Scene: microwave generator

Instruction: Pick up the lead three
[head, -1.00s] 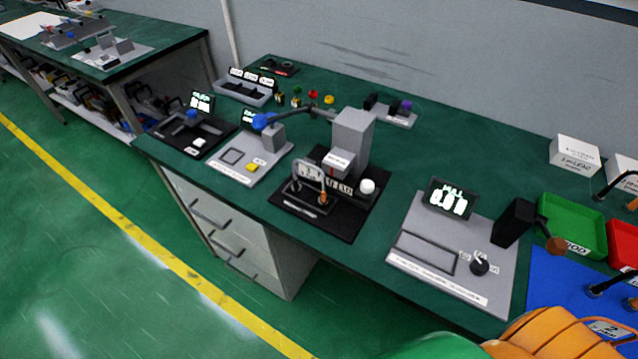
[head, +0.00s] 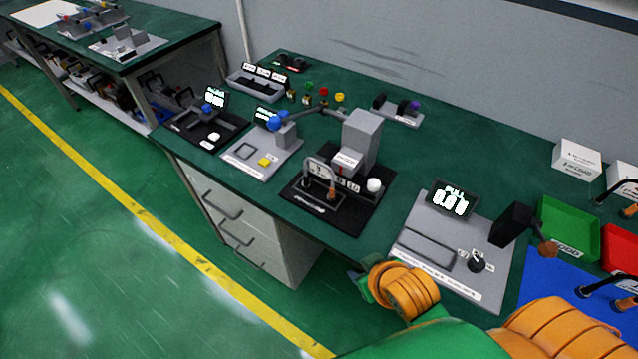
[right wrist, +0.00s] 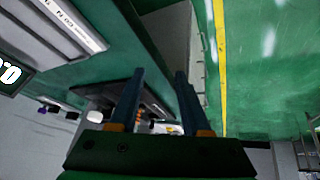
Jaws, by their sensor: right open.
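I cannot read a label for lead three. Several dark curved leads or handles lie at the right: one (head: 622,190) by the white boxes and one (head: 600,287) on the blue mat. My right gripper is open and empty in the right wrist view (right wrist: 161,76), its two fingers apart, with the bench edge and floor beyond. In the head view my right wrist shows low in front of the bench edge; its fingers are not clear there. My left gripper is not in view.
A grey pull tester (head: 440,250) stands nearest my right arm. A black-based press (head: 335,198) is left of it. A green bin (head: 568,222), a red bin (head: 615,245) and a blue mat (head: 545,290) lie right. Small coloured parts (head: 323,91) stand at the back.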

